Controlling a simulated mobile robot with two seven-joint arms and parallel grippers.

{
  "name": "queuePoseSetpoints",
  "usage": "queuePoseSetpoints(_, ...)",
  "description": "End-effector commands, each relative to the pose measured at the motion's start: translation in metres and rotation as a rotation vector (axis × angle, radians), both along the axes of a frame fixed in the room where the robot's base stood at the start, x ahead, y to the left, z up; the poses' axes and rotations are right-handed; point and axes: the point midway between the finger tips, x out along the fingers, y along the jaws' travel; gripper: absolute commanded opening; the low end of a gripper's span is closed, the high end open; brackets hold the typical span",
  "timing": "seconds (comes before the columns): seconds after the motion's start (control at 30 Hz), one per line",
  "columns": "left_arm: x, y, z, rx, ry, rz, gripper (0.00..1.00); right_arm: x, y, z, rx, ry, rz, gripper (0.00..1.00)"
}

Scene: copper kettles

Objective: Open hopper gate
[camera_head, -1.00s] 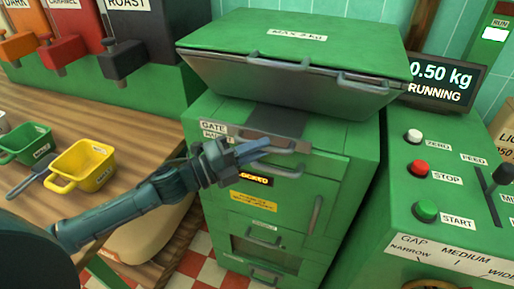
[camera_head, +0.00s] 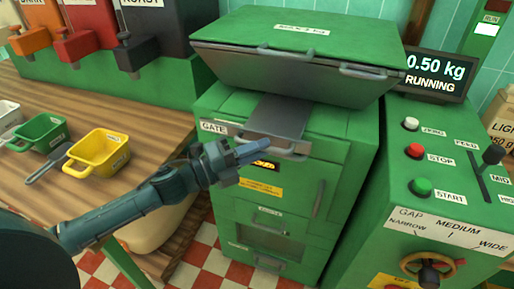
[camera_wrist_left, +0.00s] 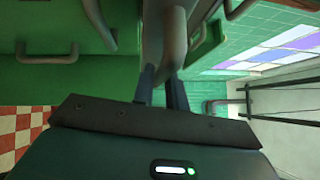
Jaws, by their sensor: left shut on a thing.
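The hopper gate is a dark grey slide plate (camera_head: 277,115) under the green lidded hopper (camera_head: 300,65), by the GATE label (camera_head: 213,126). It sticks out from the front of the green cabinet, with a metal handle (camera_head: 285,149) at its front edge. My left gripper (camera_head: 248,155) reaches in from the left and is shut on this handle. In the left wrist view the handle (camera_wrist_left: 165,45) stands between the two fingers (camera_wrist_left: 162,88). My right gripper is in no view.
The control panel with the STOP button (camera_head: 415,151) and START button (camera_head: 421,187) stands at the right. The display (camera_head: 433,77) reads 0.50 kg RUNNING. A yellow scoop (camera_head: 97,152) and green scoop (camera_head: 40,133) sit on the wooden counter (camera_head: 150,115) at left.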

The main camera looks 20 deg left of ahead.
Motion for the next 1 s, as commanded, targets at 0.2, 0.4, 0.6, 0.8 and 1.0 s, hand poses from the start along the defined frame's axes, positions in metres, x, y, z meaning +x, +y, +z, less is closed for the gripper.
queuePoseSetpoints(0.2, 0.0, 0.0, 0.001, 0.0, -0.003, 0.0, 0.0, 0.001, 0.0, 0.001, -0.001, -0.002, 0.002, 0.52)
queuePoseSetpoints(0.4, 0.0, 0.0, 0.001, -0.001, -0.002, 0.0, 0.31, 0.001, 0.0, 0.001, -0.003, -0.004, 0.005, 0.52)
queuePoseSetpoints(0.6, 0.0, 0.0, 0.001, 0.0, -0.003, 0.0, 0.36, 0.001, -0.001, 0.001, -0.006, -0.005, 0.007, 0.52)
queuePoseSetpoints(0.8, -0.003, 0.004, -0.001, 0.0, -0.002, 0.001, 0.36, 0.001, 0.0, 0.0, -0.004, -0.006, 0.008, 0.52)
queuePoseSetpoints(1.0, -0.022, 0.024, -0.007, 0.002, 0.002, 0.0, 0.36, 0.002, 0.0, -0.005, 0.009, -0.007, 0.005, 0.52)
